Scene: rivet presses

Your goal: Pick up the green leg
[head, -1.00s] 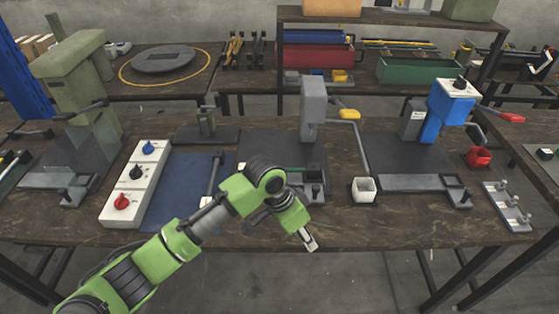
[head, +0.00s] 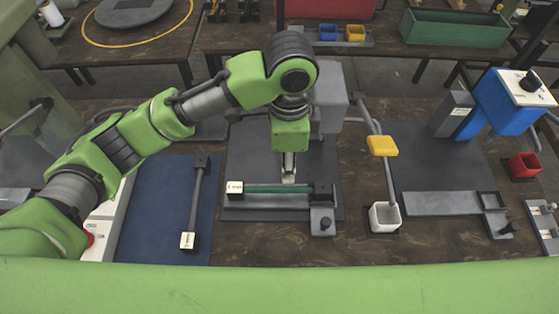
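The green leg (head: 265,188) is a thin green rod lying left to right in the grey fixture (head: 262,203) of the middle press. A white labelled block (head: 235,187) sits at its left end and a dark block (head: 321,190) at its right end. My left gripper (head: 289,179) points down at the rod, right of its middle, and its fingertips overlap the rod in the picture. I cannot tell whether the fingers touch it or how far apart they are. My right gripper is not in view.
A grey leg (head: 195,205) lies on the blue mat (head: 150,212) to the left.

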